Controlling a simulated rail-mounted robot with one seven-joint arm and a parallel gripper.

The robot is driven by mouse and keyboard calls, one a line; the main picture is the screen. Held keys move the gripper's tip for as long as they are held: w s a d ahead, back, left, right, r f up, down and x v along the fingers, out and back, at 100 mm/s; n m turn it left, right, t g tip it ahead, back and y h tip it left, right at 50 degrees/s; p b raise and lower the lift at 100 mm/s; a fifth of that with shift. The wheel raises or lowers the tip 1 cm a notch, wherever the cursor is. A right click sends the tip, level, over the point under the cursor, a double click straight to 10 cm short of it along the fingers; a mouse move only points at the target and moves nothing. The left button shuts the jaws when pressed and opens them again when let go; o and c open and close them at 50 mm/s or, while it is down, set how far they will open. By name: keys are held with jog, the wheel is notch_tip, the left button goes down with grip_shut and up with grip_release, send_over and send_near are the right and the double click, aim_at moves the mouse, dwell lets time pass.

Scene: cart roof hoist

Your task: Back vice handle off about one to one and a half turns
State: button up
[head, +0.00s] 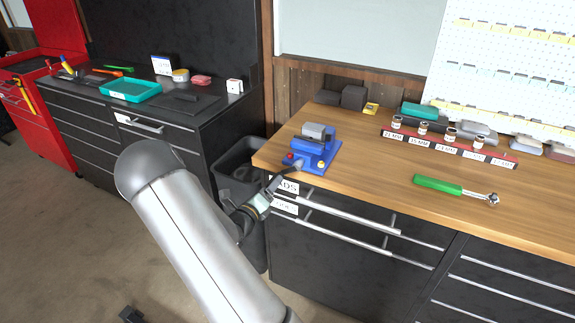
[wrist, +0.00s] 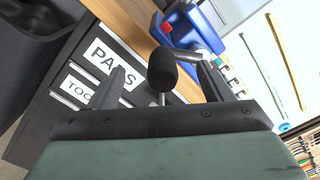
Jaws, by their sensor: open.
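The blue vice (head: 315,150) sits at the front left corner of the wooden bench, with a grey part on top. In the wrist view part of its blue body (wrist: 190,28) shows at the top, with a red knob (wrist: 166,27). The vice handle (wrist: 163,70) shows there as a black ball end on a thin metal rod. My gripper (head: 275,185) is in front of the bench corner, just below the vice. Its fingers are open, one on each side of the ball end, with a gap at both sides. Contact with the rod cannot be told.
Drawers with labels and long bar handles (head: 350,220) lie just below the bench edge. A dark bin (head: 238,165) stands to the left. A green-handled ratchet (head: 450,188) and a red rack of sockets (head: 450,146) lie on the bench to the right.

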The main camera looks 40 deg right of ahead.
jog(key=v, duration=0.5)
jog(key=shift+a+p, duration=0.15)
jog(key=shift+p, duration=0.25)
jog(key=shift+s, duration=0.1)
jog(key=s+a+r+m+g+y, duration=0.3)
jog(key=s+a+m+g, duration=0.15)
jog(key=s+m, duration=0.4)
jog(key=s+a+r+m+g+y, duration=0.35)
jog(key=s+m+g, duration=0.2)
jog(key=m, duration=0.55)
jog(key=s+a+r+m+t+y, duration=0.2)
jog(key=a+m+y, duration=0.3)
jog(key=a, duration=0.4)
jog(key=s+a+r+m+t+y, duration=0.3)
jog(key=a+m, duration=0.4)
jog(key=a, duration=0.3)
jog(key=shift+s+m+y, duration=0.35)
jog(key=shift+s+y, duration=0.5)
jog(key=shift+y, duration=0.4)
jog(key=shift+r, duration=0.15)
